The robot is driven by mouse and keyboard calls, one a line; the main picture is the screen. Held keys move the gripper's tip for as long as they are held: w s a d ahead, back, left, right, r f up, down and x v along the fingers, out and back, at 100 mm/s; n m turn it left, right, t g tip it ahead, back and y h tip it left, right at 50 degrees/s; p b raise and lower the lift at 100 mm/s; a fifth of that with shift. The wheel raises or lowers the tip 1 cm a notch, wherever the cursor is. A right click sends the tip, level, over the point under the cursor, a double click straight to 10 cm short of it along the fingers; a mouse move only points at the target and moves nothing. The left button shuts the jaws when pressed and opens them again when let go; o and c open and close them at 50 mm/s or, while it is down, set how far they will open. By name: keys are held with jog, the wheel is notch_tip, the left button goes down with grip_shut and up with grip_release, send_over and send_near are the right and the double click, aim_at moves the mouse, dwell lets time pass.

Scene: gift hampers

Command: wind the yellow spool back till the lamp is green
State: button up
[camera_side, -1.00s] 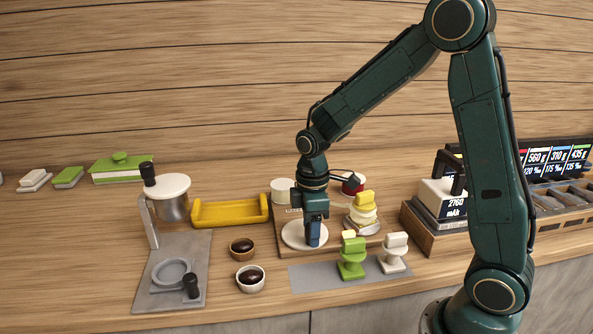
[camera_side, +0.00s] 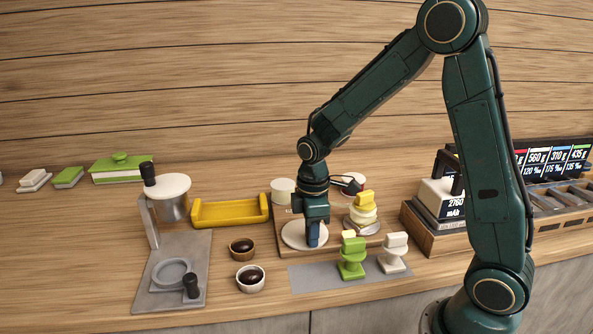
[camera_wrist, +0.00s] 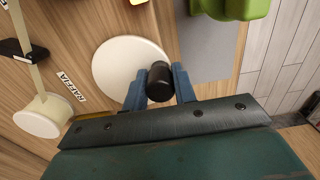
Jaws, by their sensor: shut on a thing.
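My gripper (camera_side: 313,240) is over a white round disc (camera_side: 292,236) on a wooden board. In the wrist view my gripper's blue fingers (camera_wrist: 160,88) are shut on a black knob (camera_wrist: 157,76) on the white disc (camera_wrist: 115,65). A pale cream spool (camera_wrist: 42,118) sits beside the disc, near a "RAFFIA" label, with a pale strip running from it past a black part. The cream spool (camera_side: 283,188) also shows behind the disc in the side view. I cannot tell that it is the yellow spool. I cannot make out a lamp or its colour.
Green (camera_side: 351,262) and white (camera_side: 394,257) stands are in front. A yellow tray (camera_side: 230,212) and two small bowls (camera_side: 250,279) lie to the left.

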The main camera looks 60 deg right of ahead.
jog(key=shift+s+d, duration=0.25)
jog(key=shift+d, duration=0.3)
